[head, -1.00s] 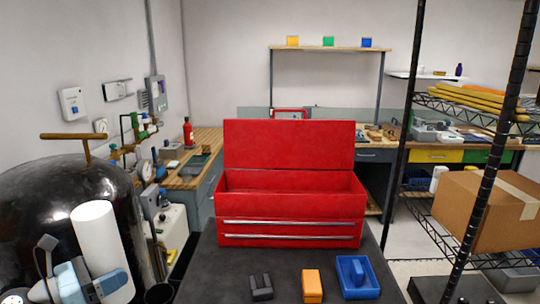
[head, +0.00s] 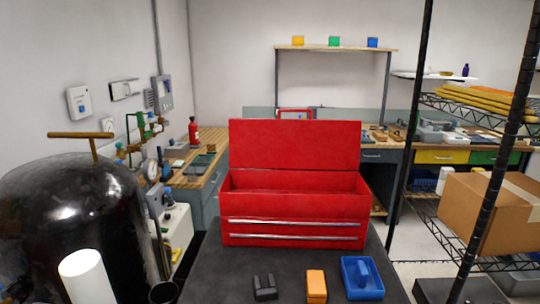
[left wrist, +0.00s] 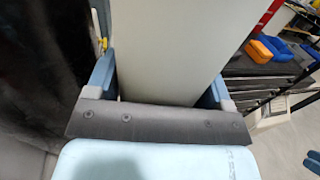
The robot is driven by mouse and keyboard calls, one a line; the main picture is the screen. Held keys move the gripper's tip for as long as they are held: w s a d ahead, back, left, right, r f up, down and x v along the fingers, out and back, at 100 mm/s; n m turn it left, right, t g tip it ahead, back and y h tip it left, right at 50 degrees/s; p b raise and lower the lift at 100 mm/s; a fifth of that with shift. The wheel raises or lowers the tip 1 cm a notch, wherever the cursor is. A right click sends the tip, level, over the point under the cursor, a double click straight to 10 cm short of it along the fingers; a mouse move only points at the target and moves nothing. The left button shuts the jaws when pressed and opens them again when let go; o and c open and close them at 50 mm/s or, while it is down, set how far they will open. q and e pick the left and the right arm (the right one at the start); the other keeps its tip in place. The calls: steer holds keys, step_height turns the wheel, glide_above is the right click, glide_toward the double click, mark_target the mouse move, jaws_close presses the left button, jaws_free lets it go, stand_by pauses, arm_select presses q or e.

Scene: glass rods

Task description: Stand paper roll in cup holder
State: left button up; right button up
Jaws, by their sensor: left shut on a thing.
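The white paper roll (head: 88,277) stands nearly upright, slightly tilted, at the lower left of the head view, its lower part cut off by the frame edge. In the left wrist view the roll (left wrist: 172,45) fills the space between the blue fingers of my left gripper (left wrist: 160,85), which is shut on it. A dark round holder (head: 163,292), seemingly the cup holder, is at the bottom edge of the head view, right of the roll and beside the dark table.
A large black tank (head: 70,215) stands behind the roll. A red toolbox (head: 293,205) sits on the dark table (head: 215,275). An orange block (head: 316,285), a blue tray (head: 362,278) and a dark forked piece (head: 265,287) lie in front. A black wire rack (head: 483,190) stands at right.

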arm_select(q)
steer(key=shift+s+a+f+n+y, duration=0.25)
steer(key=shift+s+f+y, duration=0.15)
steer(key=shift+f, duration=0.2)
steer(key=shift+s+a+f+n+y, duration=0.3)
steer(key=shift+s+f, duration=0.1)
steer(key=shift+f, duration=0.2)
steer(key=d+n+y, duration=0.2)
steer(key=d+y, duration=0.1)
steer(key=d, duration=0.9)
steer(key=shift+m, duration=0.25)
steer(key=r+p, duration=0.1)
steer(key=p, duration=0.1)
steer(key=r+p, duration=0.4)
steer(key=shift+d+r, duration=0.25)
steer(key=shift+d, duration=0.05)
